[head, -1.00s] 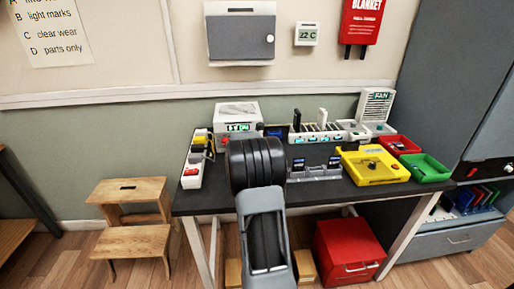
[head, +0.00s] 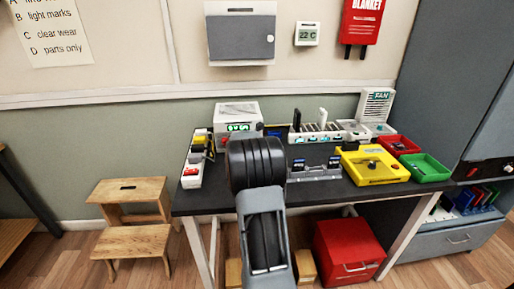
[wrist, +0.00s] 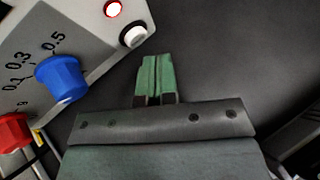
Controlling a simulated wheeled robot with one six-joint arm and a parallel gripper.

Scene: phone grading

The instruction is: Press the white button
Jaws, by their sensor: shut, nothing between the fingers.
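The white button (wrist: 133,35) is a round white cap in a dark ring, near the corner of a pale instrument panel (wrist: 88,38) in the wrist view. A lit red lamp (wrist: 112,9) is beside it. My gripper (wrist: 158,58) is shut and empty, its green fingers together over the dark bench top. The fingertips are apart from the button, below and right of it in the picture. In the head view, a white box with a green display (head: 239,117) stands at the back of the bench; my arm hides the gripper and part of the box's front.
A blue knob (wrist: 61,78) and a red knob (wrist: 14,131) are on the same panel. On the bench (head: 330,194), a power strip (head: 192,172) is at left, a yellow box (head: 373,166) and a green tray (head: 427,168) at right. Dark bench surface beside the panel is clear.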

